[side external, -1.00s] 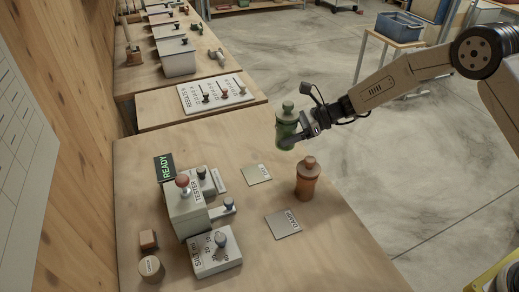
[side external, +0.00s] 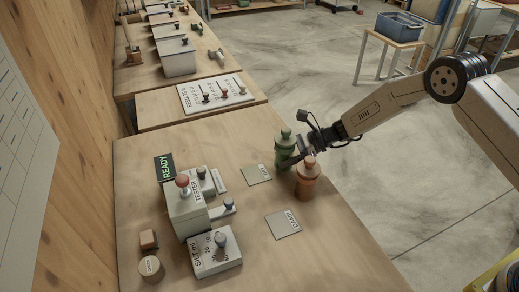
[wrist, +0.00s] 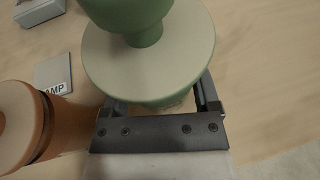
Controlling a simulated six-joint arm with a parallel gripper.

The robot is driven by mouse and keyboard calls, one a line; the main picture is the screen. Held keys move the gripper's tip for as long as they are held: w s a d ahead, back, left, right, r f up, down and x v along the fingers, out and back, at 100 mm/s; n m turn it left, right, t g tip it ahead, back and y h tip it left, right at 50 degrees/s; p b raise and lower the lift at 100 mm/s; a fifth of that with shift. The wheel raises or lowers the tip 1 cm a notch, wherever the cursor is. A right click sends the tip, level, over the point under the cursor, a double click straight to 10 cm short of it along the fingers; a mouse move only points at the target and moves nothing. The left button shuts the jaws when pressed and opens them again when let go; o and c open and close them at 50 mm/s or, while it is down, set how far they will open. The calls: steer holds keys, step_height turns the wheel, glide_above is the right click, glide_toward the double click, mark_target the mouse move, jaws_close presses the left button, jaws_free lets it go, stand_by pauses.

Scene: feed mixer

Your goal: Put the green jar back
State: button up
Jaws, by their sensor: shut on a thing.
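The green jar (side external: 285,155) is upright at the far right part of the table in the side view, behind the orange jar (side external: 307,180). My gripper (side external: 297,157) is shut on the green jar. In the wrist view the jar's wide pale-green top (wrist: 150,55) and knob sit between my gripper's fingers (wrist: 160,108). The jar's base is at or very near the table top; I cannot tell whether it touches. The orange jar stands upright close beside my gripper and also shows at the left of the wrist view (wrist: 22,125).
A grey card (side external: 284,224) lies in front of the orange jar, and a greenish card (side external: 257,174) lies left of the jars. The tester (side external: 187,212) with a red knob stands further left. The table's right edge is near the jars.

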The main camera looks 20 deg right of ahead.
steer(key=shift+f, duration=0.65)
steer(key=shift+f, duration=0.15)
steer(key=o, duration=1)
steer(key=v, duration=1.2)
steer(key=shift+s, duration=0.1)
